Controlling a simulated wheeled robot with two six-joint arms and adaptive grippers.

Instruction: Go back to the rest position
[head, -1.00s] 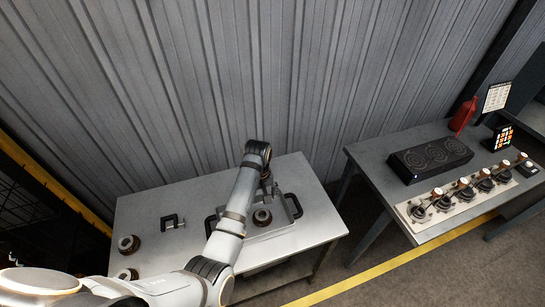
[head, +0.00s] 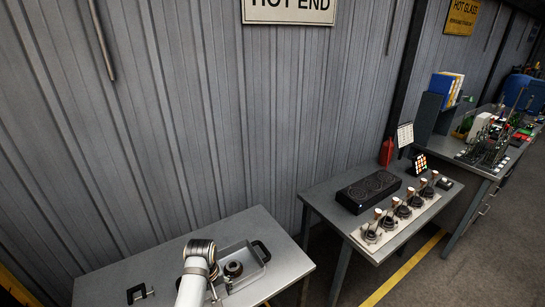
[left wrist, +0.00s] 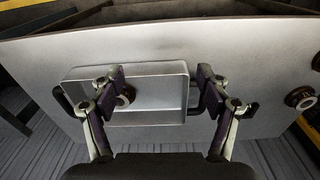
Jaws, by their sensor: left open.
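My left arm reaches over the near grey table (head: 180,262) in the head view, with its wrist above a shallow metal tray (head: 252,272). A round dark mould piece (head: 233,269) sits in the tray. In the left wrist view my left gripper (left wrist: 161,80) is open and empty. Its two fingers hang above the tray (left wrist: 160,122), towards its two ends. The mould piece (left wrist: 127,95) shows in the tray beside one finger, partly hidden by it. My right gripper is in neither view.
A black clamp-like piece (head: 139,293) lies left of the tray. Another round piece (left wrist: 300,97) shows at the wrist view's right. A second table holds a black box (head: 368,190), several mould pieces on a white strip (head: 385,238) and a red bottle (head: 386,152). A corrugated wall stands behind.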

